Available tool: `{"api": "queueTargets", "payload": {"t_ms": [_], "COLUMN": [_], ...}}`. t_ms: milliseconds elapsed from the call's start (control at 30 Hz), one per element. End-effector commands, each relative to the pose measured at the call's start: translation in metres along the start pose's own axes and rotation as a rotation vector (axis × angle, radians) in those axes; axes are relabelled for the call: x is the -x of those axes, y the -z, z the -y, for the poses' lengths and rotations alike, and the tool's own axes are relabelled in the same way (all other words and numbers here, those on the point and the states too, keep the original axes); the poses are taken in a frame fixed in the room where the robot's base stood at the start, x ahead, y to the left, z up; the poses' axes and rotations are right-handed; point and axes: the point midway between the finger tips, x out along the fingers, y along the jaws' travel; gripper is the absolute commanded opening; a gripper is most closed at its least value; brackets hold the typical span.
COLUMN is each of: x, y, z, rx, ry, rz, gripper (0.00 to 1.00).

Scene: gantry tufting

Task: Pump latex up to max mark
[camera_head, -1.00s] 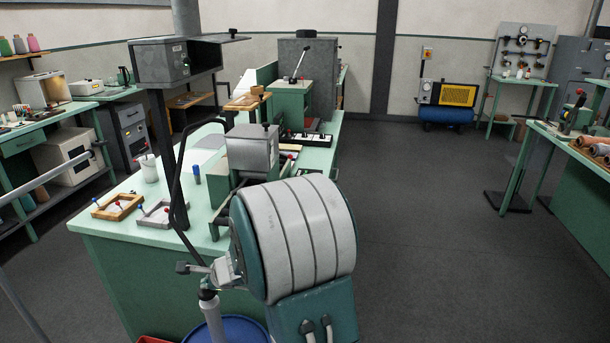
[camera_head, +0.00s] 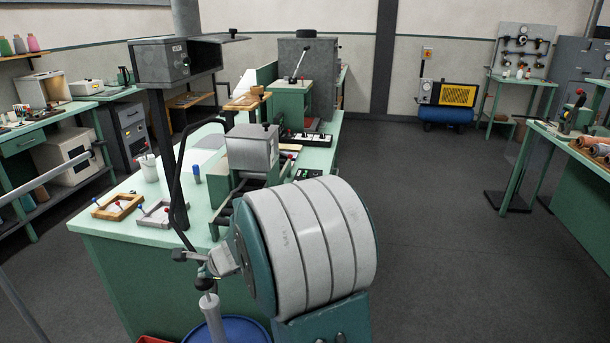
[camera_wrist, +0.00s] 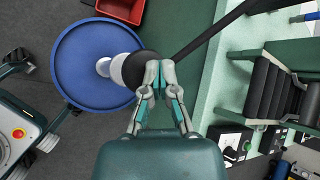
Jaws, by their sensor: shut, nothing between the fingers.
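A blue drum (camera_head: 240,331) stands at the near end of the green bench, mostly cut off at the bottom of the head view. A pale pump (camera_head: 213,318) with a dark rounded top rises from it. The drum (camera_wrist: 78,85) and the pump's black top (camera_wrist: 141,69) also show in the wrist view. My gripper (camera_head: 190,256) is shut and empty, close above the pump top. In the wrist view my fingertips (camera_wrist: 160,66) overlap the right edge of the black top; I cannot tell whether they touch. No max mark or latex level can be made out.
A black bent rod (camera_head: 178,190) rises beside my gripper at the bench corner. A red bin (camera_wrist: 122,9) lies beside the drum.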

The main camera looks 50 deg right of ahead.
Motion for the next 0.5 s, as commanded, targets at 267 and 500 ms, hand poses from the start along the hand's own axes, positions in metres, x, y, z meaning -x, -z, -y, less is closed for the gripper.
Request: {"api": "queueTargets", "payload": {"t_ms": [267,500], "x": [0.004,0.019], "y": [-0.003,-0.014], "z": [0.003,0.014], "rx": [0.002,0.002], "ry": [0.001,0.003], "rz": [0.002,0.001], "gripper": [0.0,0.0]}}
